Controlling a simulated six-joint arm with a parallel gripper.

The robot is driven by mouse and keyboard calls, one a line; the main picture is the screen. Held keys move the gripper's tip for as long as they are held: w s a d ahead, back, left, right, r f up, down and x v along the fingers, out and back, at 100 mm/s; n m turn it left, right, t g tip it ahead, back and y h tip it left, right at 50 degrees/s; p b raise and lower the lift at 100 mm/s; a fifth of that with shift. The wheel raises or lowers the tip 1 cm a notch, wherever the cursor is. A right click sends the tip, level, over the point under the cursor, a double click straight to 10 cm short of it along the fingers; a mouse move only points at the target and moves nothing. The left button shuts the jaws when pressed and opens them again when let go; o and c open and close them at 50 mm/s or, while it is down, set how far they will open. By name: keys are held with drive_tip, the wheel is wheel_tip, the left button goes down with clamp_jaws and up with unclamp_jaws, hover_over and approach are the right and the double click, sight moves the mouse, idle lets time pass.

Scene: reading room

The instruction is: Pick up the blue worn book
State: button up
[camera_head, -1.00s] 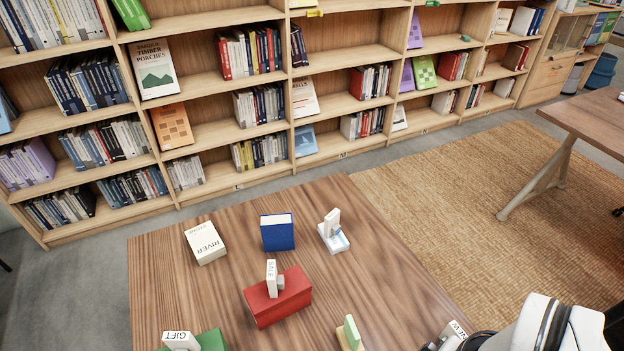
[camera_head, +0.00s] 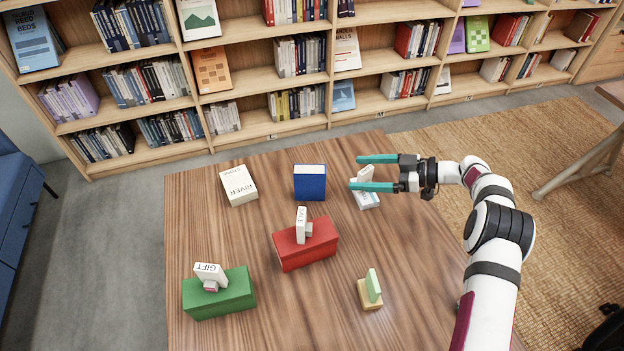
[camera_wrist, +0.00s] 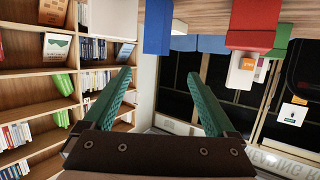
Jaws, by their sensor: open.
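The blue book (camera_head: 309,183) stands upright near the back middle of the wooden table, its pale page edge facing up. My gripper (camera_head: 354,172) reaches in from the right with its two teal fingers open and empty. Its fingertips are a short way to the right of the blue book, apart from it and pointing left toward it. In the wrist view the scene looks upside down; the blue book (camera_wrist: 157,27) is at the top middle, beyond and above the gap between the open fingers (camera_wrist: 155,72).
A white book (camera_head: 239,185) lies left of the blue book. A red box (camera_head: 306,245) with a sign is in front. A small white stand (camera_head: 366,196) is partly behind my gripper. A green box (camera_head: 218,293) and yellowish block (camera_head: 370,293) stand nearer. Bookshelves line the back.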

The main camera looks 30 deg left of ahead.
sight(319, 170)
drive_tip(key=x, duration=1.1)
drive_tip(key=shift+w+a+f, duration=0.3)
drive_tip(key=shift+a, duration=0.05)
clamp_jaws()
